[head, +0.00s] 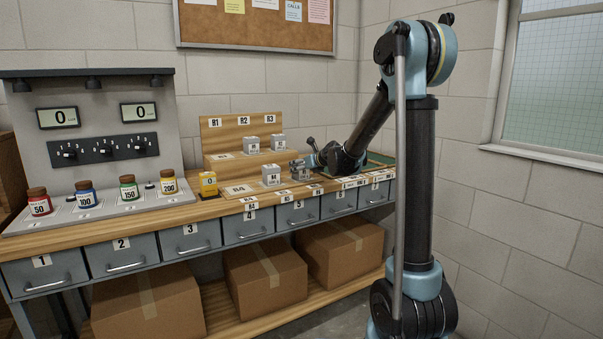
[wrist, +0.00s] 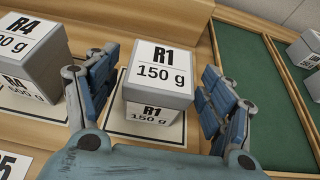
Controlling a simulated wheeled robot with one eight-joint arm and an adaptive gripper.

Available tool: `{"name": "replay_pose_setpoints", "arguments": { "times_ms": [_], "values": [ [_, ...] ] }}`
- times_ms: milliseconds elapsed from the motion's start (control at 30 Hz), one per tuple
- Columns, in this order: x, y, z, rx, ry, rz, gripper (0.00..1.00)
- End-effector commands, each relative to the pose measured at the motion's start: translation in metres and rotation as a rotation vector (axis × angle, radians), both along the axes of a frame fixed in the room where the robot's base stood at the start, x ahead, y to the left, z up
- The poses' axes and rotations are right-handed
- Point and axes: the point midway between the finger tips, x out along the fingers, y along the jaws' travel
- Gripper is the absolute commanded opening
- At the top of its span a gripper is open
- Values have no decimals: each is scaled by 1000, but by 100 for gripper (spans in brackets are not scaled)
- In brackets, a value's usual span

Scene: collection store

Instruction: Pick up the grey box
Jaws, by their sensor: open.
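Several grey boxes are in view, and which one the task means is not marked. In the wrist view, a grey box marked R1, 150 g (wrist: 160,88) sits on a white-bordered plate. My gripper (wrist: 158,68) is open, with one finger on each side of this box. Small gaps seem to show between fingers and box. A second grey box marked R4 (wrist: 30,55) stands to the left, cut off by the picture edge. In the head view, my gripper (head: 303,166) is low over the bench, and the box at it is mostly hidden.
Grey boxes stand on a wooden step (head: 251,145) and the bench (head: 271,174). A yellow block (head: 208,184) and several coloured weight jars (head: 128,188) are to the left. A green-lined tray (wrist: 262,95) with grey boxes (wrist: 305,50) lies at the right.

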Motion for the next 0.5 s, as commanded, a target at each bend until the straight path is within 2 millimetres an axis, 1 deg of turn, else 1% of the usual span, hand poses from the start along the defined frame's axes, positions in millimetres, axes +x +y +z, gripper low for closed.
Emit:
{"name": "replay_pose_setpoints", "arguments": {
  "times_ms": [167,467,500],
  "values": [
    [10,7,-5,1,1,0,75],
    [11,8,-6,1,1,0,75],
    [11,8,-6,1,1,0,68]
  ]
}}
